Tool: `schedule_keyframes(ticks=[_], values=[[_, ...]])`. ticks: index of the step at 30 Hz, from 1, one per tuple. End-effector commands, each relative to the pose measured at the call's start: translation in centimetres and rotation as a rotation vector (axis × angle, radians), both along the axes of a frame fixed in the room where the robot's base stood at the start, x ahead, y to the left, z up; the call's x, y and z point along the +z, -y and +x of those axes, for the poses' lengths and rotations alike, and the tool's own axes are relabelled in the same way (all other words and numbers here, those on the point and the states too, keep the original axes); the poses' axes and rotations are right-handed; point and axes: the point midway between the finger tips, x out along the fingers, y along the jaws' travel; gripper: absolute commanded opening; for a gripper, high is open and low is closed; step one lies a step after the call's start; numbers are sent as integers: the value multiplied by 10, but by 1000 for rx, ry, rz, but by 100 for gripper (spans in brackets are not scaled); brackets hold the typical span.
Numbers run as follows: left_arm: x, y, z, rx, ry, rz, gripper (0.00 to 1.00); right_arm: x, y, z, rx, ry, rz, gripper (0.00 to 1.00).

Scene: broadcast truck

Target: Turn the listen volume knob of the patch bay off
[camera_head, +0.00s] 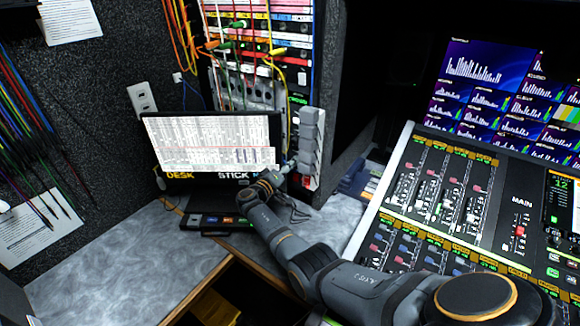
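The patch bay (255,60) stands in a rack at the top middle, with coloured cables plugged into its rows. A monitor (212,140) in front hides its lower part. I cannot make out the listen volume knob; it is too small or hidden. My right arm comes in from the lower right, and its gripper (287,172) is at the monitor's lower right corner, in front of the lower right of the rack. The fingers are small and dark, so I cannot tell if they are open or touching anything. My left gripper is not in view.
A grey worktop (130,260) runs along the left and below the monitor. A small black panel with lit buttons (215,222) lies below the monitor. A large mixing console (450,200) fills the right. A wall socket (142,98) is left of the rack, and cables hang at far left.

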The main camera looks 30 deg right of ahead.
Motion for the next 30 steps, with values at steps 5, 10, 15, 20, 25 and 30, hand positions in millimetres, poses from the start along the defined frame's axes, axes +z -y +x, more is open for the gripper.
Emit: schedule_keyframes(ticks=[5,10,15,20,25,30], values=[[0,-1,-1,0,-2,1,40,0,0,0,0,0,0,11],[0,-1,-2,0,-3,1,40,0,0,0,0,0,0,0],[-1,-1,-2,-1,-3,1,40,-1,0,0,0,-14,-6,0],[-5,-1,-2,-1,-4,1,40,-2,0,0,0,-63,-26,0],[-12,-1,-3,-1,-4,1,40,-3,0,0,0,-168,-68,0],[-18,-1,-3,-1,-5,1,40,-3,-1,0,0,-309,-127,0]])
